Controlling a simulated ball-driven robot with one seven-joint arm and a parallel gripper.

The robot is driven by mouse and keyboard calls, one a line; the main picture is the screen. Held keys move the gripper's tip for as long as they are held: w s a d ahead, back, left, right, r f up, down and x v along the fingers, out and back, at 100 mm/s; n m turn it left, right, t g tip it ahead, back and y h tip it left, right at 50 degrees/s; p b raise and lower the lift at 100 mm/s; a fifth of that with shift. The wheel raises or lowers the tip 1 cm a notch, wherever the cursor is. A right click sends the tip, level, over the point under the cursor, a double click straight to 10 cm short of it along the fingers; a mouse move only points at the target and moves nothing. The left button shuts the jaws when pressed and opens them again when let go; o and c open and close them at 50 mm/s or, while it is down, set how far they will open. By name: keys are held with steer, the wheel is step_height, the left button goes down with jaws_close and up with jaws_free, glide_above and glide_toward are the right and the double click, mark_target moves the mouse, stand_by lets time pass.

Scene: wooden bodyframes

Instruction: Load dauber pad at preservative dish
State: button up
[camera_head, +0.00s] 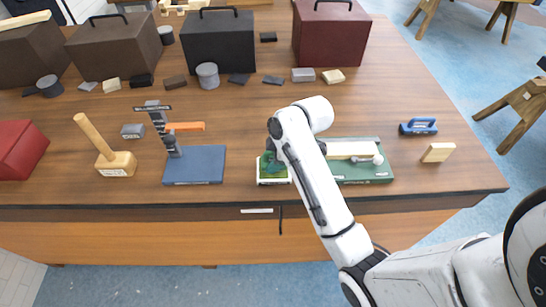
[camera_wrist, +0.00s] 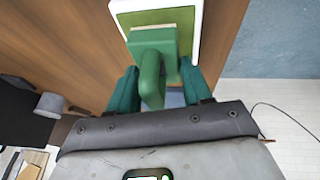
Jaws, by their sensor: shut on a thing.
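The preservative dish (camera_head: 274,182) is a small white-rimmed tray with green inside, near the table's front edge. In the wrist view the dish (camera_wrist: 198,30) is at the top. The green dauber (camera_wrist: 152,42) has a block-shaped body and a curved handle, and its body overlaps the dish. My gripper (camera_wrist: 160,88) has a green finger on each side of the dauber's handle and is shut on it. In the head view my gripper (camera_head: 272,148) is over the dish. The pad's underside is hidden, so I cannot tell whether it touches the dish.
A green board (camera_head: 365,176) with a pale wooden piece lies right of the dish, partly behind my arm. A blue stand (camera_head: 195,165) and a wooden mallet (camera_head: 116,164) are to the left. A blue-handled tool (camera_head: 418,127) and a wooden block (camera_head: 438,152) are far right. Cases line the back.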

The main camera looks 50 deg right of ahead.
steer(key=shift+f, duration=0.55)
stand_by(1.8)
steer(key=shift+r, duration=0.1)
steer(key=shift+r, duration=3.5)
